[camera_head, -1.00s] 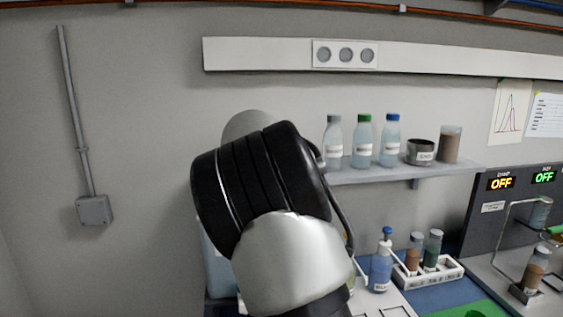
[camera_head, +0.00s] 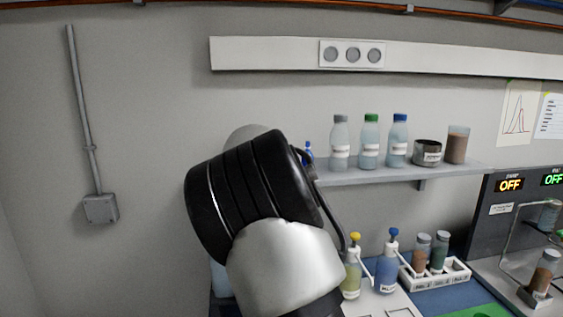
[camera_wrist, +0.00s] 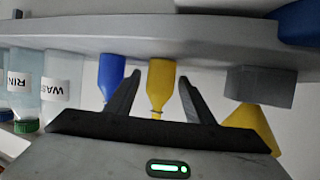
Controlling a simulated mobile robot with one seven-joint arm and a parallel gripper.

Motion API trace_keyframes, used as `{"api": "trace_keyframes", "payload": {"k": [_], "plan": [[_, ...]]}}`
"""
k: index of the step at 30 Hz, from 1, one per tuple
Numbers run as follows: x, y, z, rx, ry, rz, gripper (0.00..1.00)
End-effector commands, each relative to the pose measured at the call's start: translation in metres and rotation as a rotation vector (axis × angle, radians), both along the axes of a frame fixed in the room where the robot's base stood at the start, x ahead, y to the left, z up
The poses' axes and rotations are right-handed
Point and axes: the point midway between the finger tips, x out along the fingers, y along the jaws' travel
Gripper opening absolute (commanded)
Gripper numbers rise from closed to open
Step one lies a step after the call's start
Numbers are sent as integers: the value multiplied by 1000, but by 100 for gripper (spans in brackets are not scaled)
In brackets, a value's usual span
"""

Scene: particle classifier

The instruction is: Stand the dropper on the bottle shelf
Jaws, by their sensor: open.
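The wrist view appears upside down, with the bottle shelf (camera_wrist: 170,35) across its top. A yellow dropper-like bottle (camera_wrist: 156,88) stands on the shelf, seemingly upright, its narrow neck away from the board. My gripper (camera_wrist: 158,80) is open, one finger on each side of it; I cannot tell whether either touches. A similar blue bottle (camera_wrist: 111,74) stands beside it, just outside one finger. In the head view the shelf (camera_head: 455,170) runs behind my arm, which hides my gripper and the yellow bottle. A small blue top (camera_head: 308,150) shows at the arm's edge.
Grey-capped (camera_head: 340,143), green-capped (camera_head: 370,142) and blue-capped (camera_head: 397,142) bottles, a dark bowl (camera_head: 427,152) and a brown jar (camera_head: 457,145) stand along the shelf. A grey block (camera_wrist: 260,86) and yellow cone (camera_wrist: 250,122) are near one finger. Wash bottles (camera_head: 387,265) and a vial rack (camera_head: 455,273) are below.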

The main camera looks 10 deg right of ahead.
Motion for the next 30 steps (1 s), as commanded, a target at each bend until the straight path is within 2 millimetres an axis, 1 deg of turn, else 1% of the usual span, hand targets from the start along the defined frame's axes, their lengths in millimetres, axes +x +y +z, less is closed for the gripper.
{"api": "trace_keyframes", "payload": {"k": [5,7,11,15,21,27,30], "plan": [[0,0,4,0,0,0,48],[-5,4,4,1,-1,3,48],[-26,11,11,3,-1,4,48],[-53,19,22,2,-2,6,48],[-83,27,35,3,0,5,48],[-100,31,45,-1,-1,4,48],[-105,31,47,1,1,2,48]]}}
